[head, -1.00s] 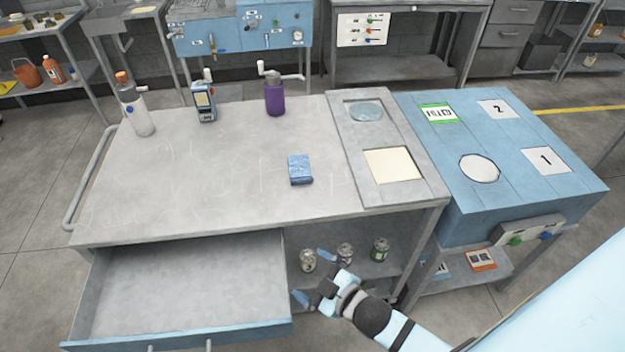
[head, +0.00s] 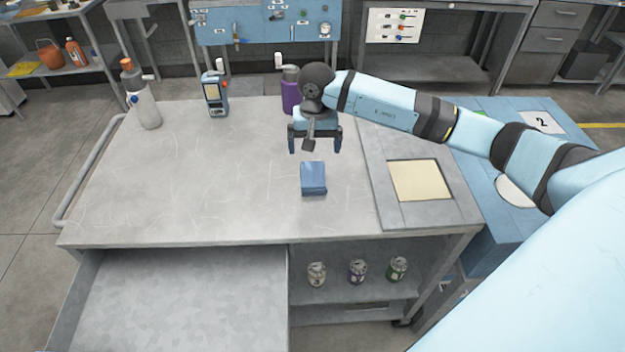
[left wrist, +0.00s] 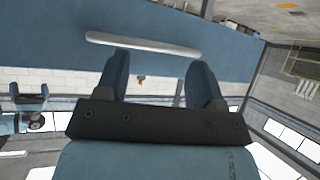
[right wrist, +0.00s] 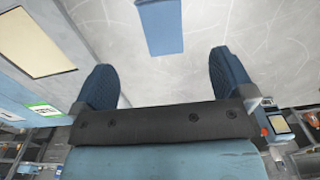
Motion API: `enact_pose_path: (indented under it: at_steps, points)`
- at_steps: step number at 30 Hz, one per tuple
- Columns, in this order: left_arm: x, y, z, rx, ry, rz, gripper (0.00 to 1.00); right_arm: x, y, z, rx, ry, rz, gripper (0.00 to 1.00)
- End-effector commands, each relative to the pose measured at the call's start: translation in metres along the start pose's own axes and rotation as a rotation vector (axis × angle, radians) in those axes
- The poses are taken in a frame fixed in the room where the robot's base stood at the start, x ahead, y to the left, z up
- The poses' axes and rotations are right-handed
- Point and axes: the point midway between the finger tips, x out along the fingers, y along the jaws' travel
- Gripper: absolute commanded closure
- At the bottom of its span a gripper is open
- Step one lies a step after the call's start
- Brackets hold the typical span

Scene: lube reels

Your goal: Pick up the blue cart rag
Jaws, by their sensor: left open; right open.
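The blue cart rag (head: 313,178) is a small folded blue block lying flat on the grey cart top (head: 200,190). My right gripper (head: 315,148) is open and empty above the cart, just behind the rag, with its fingers pointing down. In the right wrist view the rag (right wrist: 160,25) lies beyond the fingertips, roughly between their lines and apart from them. My left gripper (left wrist: 165,75) is open and empty in the left wrist view, and it is not in the head view.
A purple bottle (head: 291,95) stands behind my right gripper, partly hidden. A blue handheld device (head: 215,95) and a white bottle (head: 143,98) stand at the back left. A drawer (head: 180,305) is open below. Several small jars (head: 357,271) sit on the lower shelf.

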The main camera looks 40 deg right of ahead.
Motion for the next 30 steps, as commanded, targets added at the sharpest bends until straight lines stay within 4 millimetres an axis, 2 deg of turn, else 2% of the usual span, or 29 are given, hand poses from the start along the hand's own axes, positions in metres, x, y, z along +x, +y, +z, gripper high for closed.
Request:
enact_pose_path:
  at_steps: [2, 12, 20, 27, 30]
  points:
    - [-0.001, 0.0, -0.001, 0.0, 0.0, 0.0, 0.38, 0.006, 0.004, -0.004, -0.007, 0.011, 0.023, 0.0]
    - [-0.006, 0.0, -0.009, 0.0, 0.0, -0.001, 0.38, 0.068, 0.005, -0.005, -0.007, 0.01, 0.022, 0.0]
    - [-0.008, 0.0, -0.012, 0.0, -0.001, -0.001, 0.38, 0.087, 0.003, -0.006, -0.006, 0.011, 0.02, 0.0]
    - [-0.014, 0.0, -0.021, -0.001, -0.001, -0.001, 0.38, 0.122, -0.002, -0.011, -0.006, 0.008, 0.019, 0.0]
    - [-0.015, 0.0, -0.023, -0.001, -0.001, -0.001, 0.38, 0.131, -0.001, -0.011, -0.007, 0.01, 0.02, 0.0]
